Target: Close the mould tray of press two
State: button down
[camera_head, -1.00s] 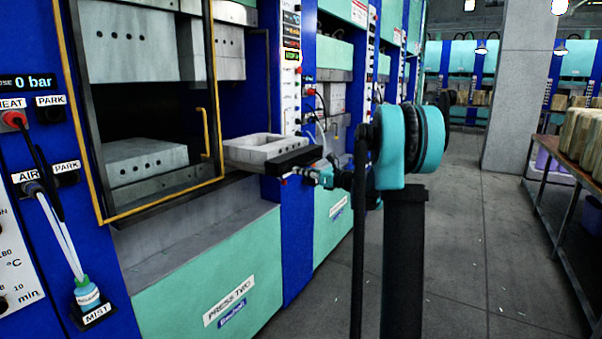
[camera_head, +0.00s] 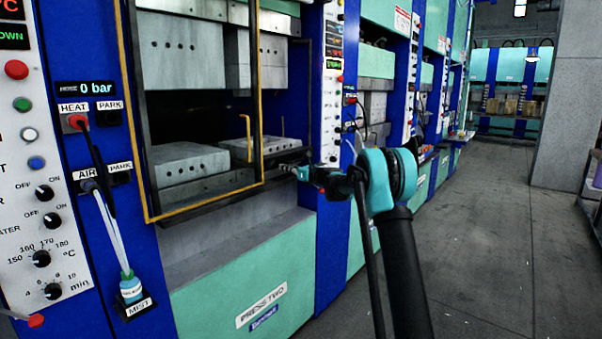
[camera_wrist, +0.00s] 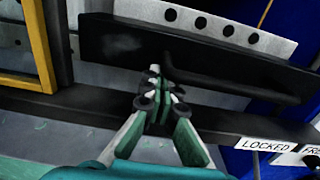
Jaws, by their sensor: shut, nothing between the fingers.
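Press two carries its name label (camera_head: 261,305) on its green lower panel. Its mould tray shows in the wrist view as a black front plate (camera_wrist: 120,45) with a bar handle (camera_wrist: 225,80). A grey mould block (camera_wrist: 205,25) with a row of holes lies behind the plate. In the head view the mould block (camera_head: 270,146) sits inside the press frame. My gripper (camera_wrist: 157,88) is shut and empty, its tips at the plate's lower edge near the handle's left end. Whether they touch is unclear. In the head view my gripper (camera_head: 284,167) is at the press opening.
A yellow-edged guard door (camera_head: 205,202) stands left of my gripper. A blue post with a control panel (camera_head: 332,100) rises to the right. The aisle floor (camera_head: 490,230) is clear.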

aim_at(277, 165)
jog(key=shift+x, duration=2.5)
jog(key=shift+d, duration=0.2)
jog(key=shift+s+d, duration=0.2)
jog(key=shift+d, duration=0.1)
jog(key=v, duration=1.2)
jog(key=s+d+f+n+g+h, duration=0.2)
jog(key=s+d+f+n+h, duration=0.2)
jog(key=s, duration=1.5)
jog(key=s+d+f+n+g+h, duration=0.2)
jog(key=s+d+f+n+h, duration=0.3)
jog(key=s+d+f+n, duration=0.6)
jog(key=s+d+f+n+g+h, duration=0.2)
jog(key=s+d+f+n+h, duration=0.3)
jog(key=s+f, duration=0.8)
jog(key=s+d+n, duration=0.1)
jog(key=s+n, duration=0.1)
jog(key=s, duration=0.6)
jog(key=s+d+n, duration=0.2)
jog(key=s+n, duration=0.1)
jog(key=s, duration=0.5)
jog(key=shift+f+n+g, duration=0.3)
jog(key=shift+f+g, duration=0.05)
jog(key=shift+g, duration=0.05)
